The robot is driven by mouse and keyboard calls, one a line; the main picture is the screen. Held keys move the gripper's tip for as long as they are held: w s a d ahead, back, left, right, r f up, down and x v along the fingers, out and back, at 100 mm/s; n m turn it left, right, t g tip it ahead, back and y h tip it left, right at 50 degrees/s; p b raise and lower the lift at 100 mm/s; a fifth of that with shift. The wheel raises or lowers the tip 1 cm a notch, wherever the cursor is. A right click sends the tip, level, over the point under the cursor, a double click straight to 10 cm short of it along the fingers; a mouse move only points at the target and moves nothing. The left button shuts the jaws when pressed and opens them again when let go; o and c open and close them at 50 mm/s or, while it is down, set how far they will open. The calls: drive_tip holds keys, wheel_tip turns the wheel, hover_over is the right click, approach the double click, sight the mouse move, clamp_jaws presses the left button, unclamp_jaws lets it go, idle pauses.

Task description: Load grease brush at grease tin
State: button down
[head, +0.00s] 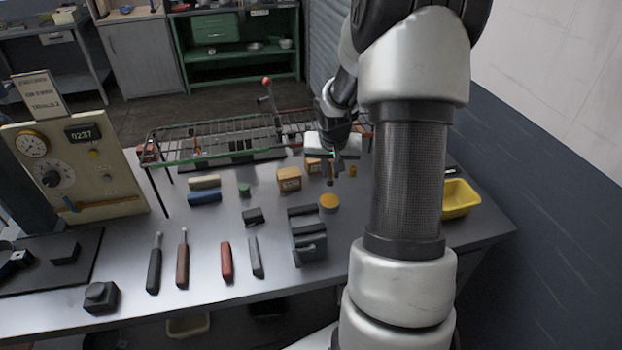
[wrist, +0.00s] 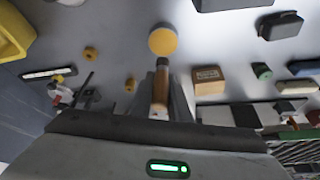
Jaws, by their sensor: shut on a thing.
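The grease tin (head: 328,203), a round tin with a yellow-orange top, stands on the metal bench right of the grey vise; it also shows in the wrist view (wrist: 163,40). My gripper (head: 332,168) is above the bench, a little behind the tin in the head view. In the wrist view my gripper (wrist: 161,85) is shut on the grease brush (wrist: 160,92), which has a brown wooden handle and a darker end pointing toward the tin. The brush end appears close to the tin's edge in the picture; whether they touch cannot be told. The brush is mostly hidden in the head view.
The grey vise (head: 306,235) stands left of the tin. Wooden blocks (head: 289,179) and a wire rack (head: 220,143) are behind. A yellow bin (head: 460,199) is at the right. Several hand tools (head: 226,262) lie at the front left. A dial panel (head: 75,170) stands far left.

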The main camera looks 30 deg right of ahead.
sight(330, 197)
drive_tip(key=shift+w+d+f+b, duration=0.1)
drive_tip(key=shift+w+f+b, duration=0.05)
drive_tip(key=shift+f+b, duration=1.15)
drive_tip(key=shift+w+d+f+b, duration=0.1)
drive_tip(key=shift+f+b, duration=0.75)
drive_tip(key=shift+f, duration=0.8)
drive_tip(key=shift+f+b, duration=0.55)
drive_tip(key=shift+f, duration=0.05)
wheel_tip(330, 197, up, 7)
drive_tip(key=p, duration=0.5)
idle(0.5)
idle(0.7)
